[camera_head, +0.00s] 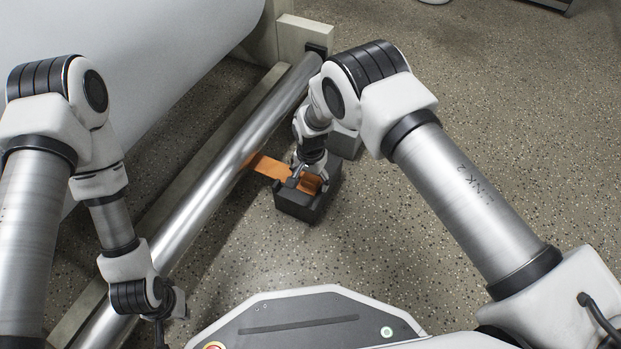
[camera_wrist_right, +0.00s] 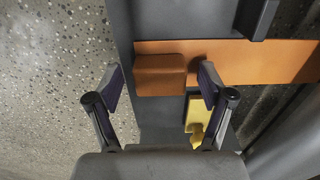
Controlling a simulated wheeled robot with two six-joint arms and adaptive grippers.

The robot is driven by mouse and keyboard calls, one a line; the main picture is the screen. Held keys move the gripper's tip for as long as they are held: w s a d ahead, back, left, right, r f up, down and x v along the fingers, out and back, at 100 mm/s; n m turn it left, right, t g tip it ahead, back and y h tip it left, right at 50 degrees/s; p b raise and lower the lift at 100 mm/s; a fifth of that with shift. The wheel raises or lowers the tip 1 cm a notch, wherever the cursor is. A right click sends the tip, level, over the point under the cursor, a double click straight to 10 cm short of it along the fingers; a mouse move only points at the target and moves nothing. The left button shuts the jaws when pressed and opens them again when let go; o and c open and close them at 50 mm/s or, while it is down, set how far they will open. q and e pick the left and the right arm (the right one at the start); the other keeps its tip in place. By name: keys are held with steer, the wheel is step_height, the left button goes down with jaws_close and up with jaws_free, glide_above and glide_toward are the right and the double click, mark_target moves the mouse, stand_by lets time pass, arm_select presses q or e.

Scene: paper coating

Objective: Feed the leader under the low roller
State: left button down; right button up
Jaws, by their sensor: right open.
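The orange leader (camera_head: 268,166) is a flat strip running from a dark block (camera_head: 296,206) on the floor leftward to the low metal roller (camera_head: 232,148). In the right wrist view the leader (camera_wrist_right: 245,60) lies across a dark surface and has a raised orange tab (camera_wrist_right: 160,75) at its left end. My right gripper (camera_head: 308,176) is over the dark block. Its two fingers (camera_wrist_right: 160,72) are apart on either side of the tab, with nothing visibly clamped. My left gripper (camera_head: 164,328) hangs at the lower left near the roller, its fingers mostly hidden.
A large white paper roll (camera_head: 130,70) fills the upper left behind the roller. A pale end bracket (camera_head: 293,38) stands at the roller's far end. A yellow part (camera_wrist_right: 196,118) sits below the leader in the wrist view. Speckled floor (camera_head: 500,130) to the right is clear.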

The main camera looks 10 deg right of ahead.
step_height(320, 180, up, 12)
stand_by(0.3)
steer(key=shift+f, duration=0.1)
